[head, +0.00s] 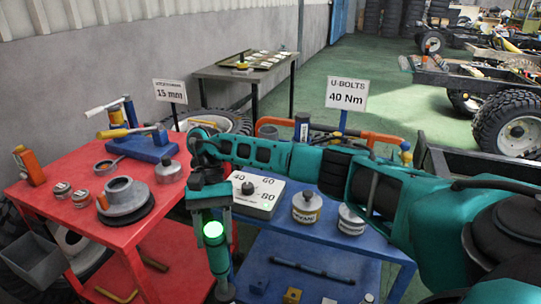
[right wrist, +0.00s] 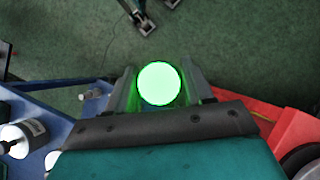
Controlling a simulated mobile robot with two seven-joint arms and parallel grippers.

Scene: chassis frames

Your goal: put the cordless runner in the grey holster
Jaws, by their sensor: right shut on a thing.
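The cordless runner (head: 219,262) is a green upright cylinder with a brightly glowing green top. My right gripper (head: 211,208) points down and is shut on it near that top. In the right wrist view the runner's glowing round end (right wrist: 159,83) sits between the two fingers. The runner hangs at the gap between the red and blue carts, and its lower end is hard to make out. The grey holster (head: 32,264) is an open-topped box at the red cart's near left side, well left of the gripper. Its inside looks empty. My left gripper is not in view.
Two signs stand behind. Green floor shows beneath the gripper.

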